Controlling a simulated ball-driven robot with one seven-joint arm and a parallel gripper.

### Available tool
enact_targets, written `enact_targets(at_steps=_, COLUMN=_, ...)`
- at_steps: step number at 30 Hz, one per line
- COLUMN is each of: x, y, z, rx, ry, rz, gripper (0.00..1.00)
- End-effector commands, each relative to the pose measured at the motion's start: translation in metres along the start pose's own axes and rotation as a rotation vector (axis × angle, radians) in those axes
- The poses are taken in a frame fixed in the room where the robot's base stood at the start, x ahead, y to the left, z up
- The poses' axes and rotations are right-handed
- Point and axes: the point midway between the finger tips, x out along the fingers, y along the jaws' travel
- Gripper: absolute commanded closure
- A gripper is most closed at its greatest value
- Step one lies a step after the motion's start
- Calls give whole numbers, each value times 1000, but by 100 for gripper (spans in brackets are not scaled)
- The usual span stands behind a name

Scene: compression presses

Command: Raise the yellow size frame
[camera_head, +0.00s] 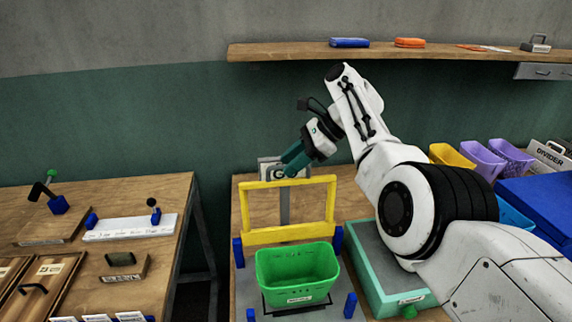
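The yellow size frame (290,234) stands upright on the middle table, with a thin top bar, two side posts and a wider lower bar. Blue posts (238,252) stand at its sides. A green bin (298,272) sits in front of it and slightly overlaps its lower bar. My gripper (291,168) has teal fingers pointing down and left, close to the frame's top bar. I cannot tell whether the fingers touch the bar or are behind it. The gap between the fingers is not clear.
A teal-edged box (386,292) stands right of the bin, under my arm. Yellow and purple bins (484,160) stand farther right. A wooden shelf (385,52) runs above. A left table (120,200) holds small fixtures, with a gap between tables.

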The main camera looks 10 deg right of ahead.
Motion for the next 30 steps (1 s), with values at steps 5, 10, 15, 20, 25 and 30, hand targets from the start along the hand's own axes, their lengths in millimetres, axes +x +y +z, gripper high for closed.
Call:
enact_targets(at_steps=5, x=-37, y=-1, z=-1, rx=1, ry=-1, rz=-4, gripper=64)
enact_targets(at_steps=10, x=-65, y=-1, z=-1, rx=0, ry=0, rz=-3, gripper=64)
enact_targets(at_steps=15, x=-80, y=0, z=0, rx=0, ry=0, rz=-1, gripper=64)
enact_targets(at_steps=20, x=-83, y=0, z=0, rx=0, ry=0, rz=0, gripper=64)
enact_targets(at_steps=25, x=-83, y=0, z=0, rx=0, ry=0, rz=0, gripper=64)
enact_targets(at_steps=30, x=-83, y=0, z=0, rx=0, ry=0, rz=0, gripper=64)
